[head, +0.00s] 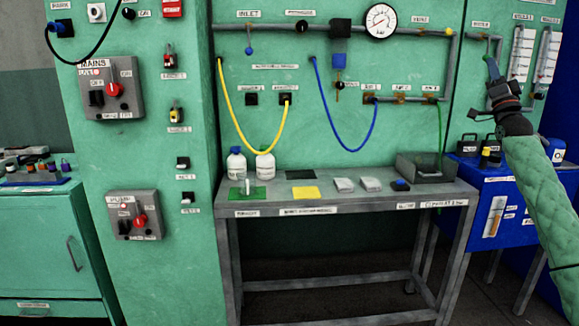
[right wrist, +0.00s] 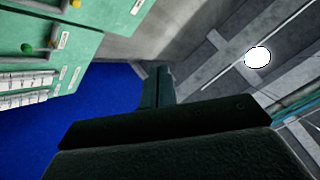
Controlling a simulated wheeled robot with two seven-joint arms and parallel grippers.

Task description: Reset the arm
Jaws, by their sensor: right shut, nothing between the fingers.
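My right arm comes in from the right edge of the head view in a green padded sleeve. My right gripper (head: 489,64) is raised and points up, in front of the panel's right part near the flow tubes. It is shut and empty, clear of the bench. In the right wrist view my dark gripper body fills the bottom, with the fingers (right wrist: 158,86) beyond it. The ceiling and a round lamp (right wrist: 257,57) show past them. My left gripper is not in view.
A grey bench (head: 350,205) holds white bottles (head: 265,166), a yellow pad (head: 305,192) and a grey tray (head: 426,170). A blue cabinet (head: 490,225) stands at the right, close to my right arm. A gauge (head: 381,21) and hoses are on the green panel.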

